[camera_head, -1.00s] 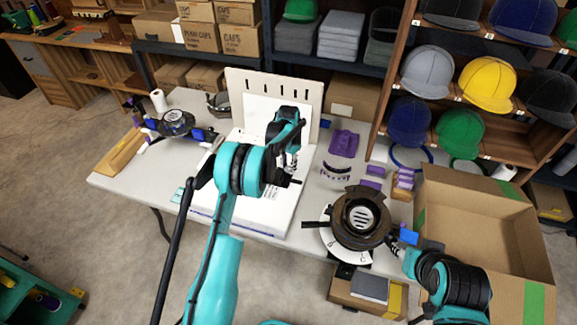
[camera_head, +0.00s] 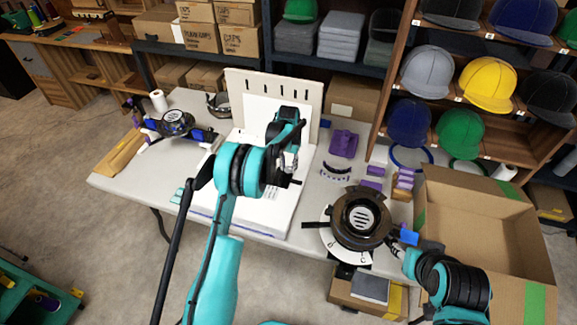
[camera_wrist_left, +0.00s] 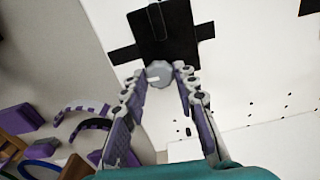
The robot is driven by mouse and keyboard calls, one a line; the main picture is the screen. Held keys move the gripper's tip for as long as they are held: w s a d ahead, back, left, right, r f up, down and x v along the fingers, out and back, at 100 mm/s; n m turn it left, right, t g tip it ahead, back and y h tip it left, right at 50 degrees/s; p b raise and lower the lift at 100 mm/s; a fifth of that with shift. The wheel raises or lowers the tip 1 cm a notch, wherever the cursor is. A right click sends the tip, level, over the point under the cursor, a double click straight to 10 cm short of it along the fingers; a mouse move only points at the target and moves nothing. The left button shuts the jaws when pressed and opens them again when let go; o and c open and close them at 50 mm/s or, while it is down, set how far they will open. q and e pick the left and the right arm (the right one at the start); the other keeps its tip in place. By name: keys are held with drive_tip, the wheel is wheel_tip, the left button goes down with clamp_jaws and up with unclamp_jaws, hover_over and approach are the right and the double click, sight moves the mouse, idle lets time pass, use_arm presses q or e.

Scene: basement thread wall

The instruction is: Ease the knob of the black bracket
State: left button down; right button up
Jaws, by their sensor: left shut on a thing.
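The black bracket (camera_wrist_left: 165,28) is a dark plate with side tabs against a white panel, at the top of the left wrist view. Its round grey knob (camera_wrist_left: 158,74) has a pale mark and sits at the plate's lower end. My left gripper (camera_wrist_left: 162,76) has its two jointed fingers on either side of the knob, with the tips closed on it. In the head view my left gripper (camera_head: 288,170) is over the white board, and my arm hides much of the bracket. My right gripper (camera_head: 394,243) is beside a dark round device; its fingers are too small to read.
The dark round device (camera_head: 360,218) stands at the table's front right, with an open cardboard box (camera_head: 480,215) beyond it. A purple block (camera_head: 344,143) and smaller purple pieces lie right of the white board (camera_head: 262,205). Another round device (camera_head: 175,122) is at left.

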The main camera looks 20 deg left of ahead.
sight(289, 168)
use_arm(q)
drive_tip(key=c, duration=1.4)
unclamp_jaws()
drive_tip(key=shift+c, duration=0.2)
wheel_tip(289, 168, up, 12)
drive_tip(key=s+d+r+t, duration=0.2)
drive_tip(key=s+r+t, duration=0.1)
drive_tip(key=s+r, duration=1.35)
drive_tip(key=s+f+t, duration=0.2)
drive_tip(key=s, duration=0.8)
drive_tip(key=s+d+f+n+t, duration=0.1)
drive_tip(key=s+f+t, duration=0.1)
drive_tip(key=s, duration=0.8)
drive_tip(key=shift+s+f, duration=0.3)
drive_tip(key=shift+f, duration=0.4)
